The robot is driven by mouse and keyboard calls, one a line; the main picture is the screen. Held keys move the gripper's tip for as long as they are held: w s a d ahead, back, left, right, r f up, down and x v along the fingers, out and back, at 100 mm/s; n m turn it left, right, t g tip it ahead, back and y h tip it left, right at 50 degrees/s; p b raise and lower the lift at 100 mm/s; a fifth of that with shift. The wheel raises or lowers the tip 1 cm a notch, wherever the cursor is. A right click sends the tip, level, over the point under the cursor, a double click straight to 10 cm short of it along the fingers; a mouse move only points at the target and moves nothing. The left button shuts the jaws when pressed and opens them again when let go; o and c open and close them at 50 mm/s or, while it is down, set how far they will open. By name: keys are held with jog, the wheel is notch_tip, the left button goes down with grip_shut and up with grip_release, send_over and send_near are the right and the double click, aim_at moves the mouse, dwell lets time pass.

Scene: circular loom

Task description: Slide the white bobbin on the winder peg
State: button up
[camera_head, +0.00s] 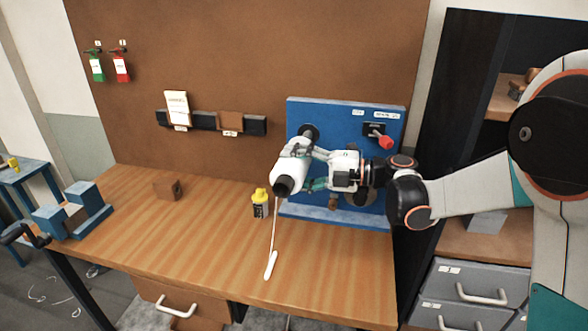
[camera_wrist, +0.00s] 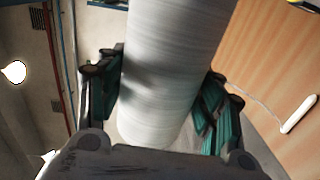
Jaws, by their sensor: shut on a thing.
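The white bobbin (camera_head: 290,168) is held in the air in front of the blue board (camera_head: 345,112), tilted, with its dark end facing down toward the front. My gripper (camera_head: 306,170) is shut on it from the right. In the wrist view the bobbin (camera_wrist: 172,65) lies between the two teal-padded fingers (camera_wrist: 165,100). A black round part (camera_head: 310,131) on the board's upper left shows just behind the bobbin's upper end; it may be the winder peg, and I cannot tell whether they touch. My gripper hides the board's middle.
A red-knobbed lever (camera_head: 382,141) sits at the board's upper right. A pale strand runs down to a white piece (camera_head: 270,265) on the table. The table's front left (camera_head: 170,235) is clear.

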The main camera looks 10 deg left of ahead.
jog(key=shift+w+d, duration=0.15)
jog(key=shift+w, duration=2.25)
jog(key=shift+w, duration=0.15)
jog(key=o, duration=1.9)
jog(key=shift+f, duration=0.1)
jog(key=s, duration=0.8)
jog(key=s+a+p, duration=0.1)
jog(key=s, duration=0.7)
jog(key=s+a, duration=0.1)
jog(key=s, duration=0.7)
jog(key=shift+s+a+r+p, duration=0.1)
jog(key=shift+s+r+p, duration=0.15)
jog(key=shift+r+p, duration=0.1)
